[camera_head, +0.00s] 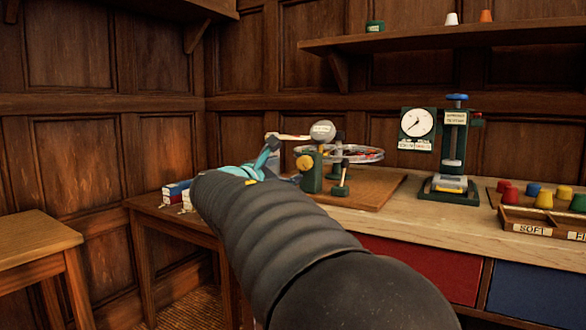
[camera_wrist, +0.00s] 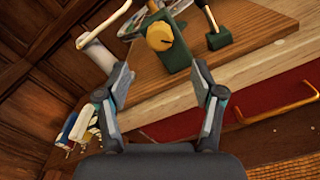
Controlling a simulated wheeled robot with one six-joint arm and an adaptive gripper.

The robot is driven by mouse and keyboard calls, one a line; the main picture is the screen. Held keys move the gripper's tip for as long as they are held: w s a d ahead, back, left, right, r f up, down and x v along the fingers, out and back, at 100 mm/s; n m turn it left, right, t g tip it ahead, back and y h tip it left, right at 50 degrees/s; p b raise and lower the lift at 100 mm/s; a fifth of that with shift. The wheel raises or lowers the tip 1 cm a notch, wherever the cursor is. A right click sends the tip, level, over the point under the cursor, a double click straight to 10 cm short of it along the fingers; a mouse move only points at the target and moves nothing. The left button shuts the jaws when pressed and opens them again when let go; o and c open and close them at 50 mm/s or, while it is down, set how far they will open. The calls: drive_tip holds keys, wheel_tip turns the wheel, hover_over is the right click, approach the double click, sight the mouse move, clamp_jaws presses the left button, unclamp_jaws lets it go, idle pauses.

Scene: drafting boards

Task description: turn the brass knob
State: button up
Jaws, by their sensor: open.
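The brass knob (camera_head: 305,163) is a round yellow-gold knob on the front of a dark green post at the left end of the bench. In the wrist view the brass knob (camera_wrist: 160,37) shows a dark line on its face and sits beyond my fingertips, near the middle between them. My gripper (camera_head: 268,150) is at the left of the device, partly hidden behind my dark arm. In the wrist view my gripper (camera_wrist: 155,75) has its two fingers spread wide with nothing between them, apart from the knob.
The green post (camera_head: 313,178) stands on a wooden board (camera_head: 375,190) with a wheel-like ring (camera_head: 365,153) behind it. A green press with a blue handwheel (camera_head: 457,98) and a dial gauge (camera_head: 417,123) stand right. Colored cups (camera_head: 543,199) and a tray are far right.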

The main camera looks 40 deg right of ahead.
drive_tip(key=shift+v, duration=1.3)
drive_tip(key=s+a+f+m+g+y, duration=0.1)
drive_tip(key=s+a+f+m+y, duration=0.15)
drive_tip(key=f, duration=0.45)
drive_tip(key=s+a+f+m+g+y, duration=0.1)
drive_tip(key=s+a+f+m+y, duration=0.2)
drive_tip(key=f, duration=0.4)
drive_tip(key=s+a+f+m+g+y, duration=0.1)
drive_tip(key=s+a+f+m+y, duration=0.15)
drive_tip(key=f+m, duration=0.35)
drive_tip(key=s+a+f+m+t+y, duration=0.1)
drive_tip(key=s+a+f+y, duration=0.3)
drive_tip(key=s+a, duration=0.4)
drive_tip(key=s+a+f+m+y, duration=0.4)
drive_tip(key=s+a+f, duration=0.2)
drive_tip(key=s+a, duration=0.3)
drive_tip(key=shift+s+t+y, duration=0.2)
drive_tip(key=shift+t+y, duration=0.1)
drive_tip(key=shift+t, duration=0.1)
drive_tip(key=shift+a, duration=0.15)
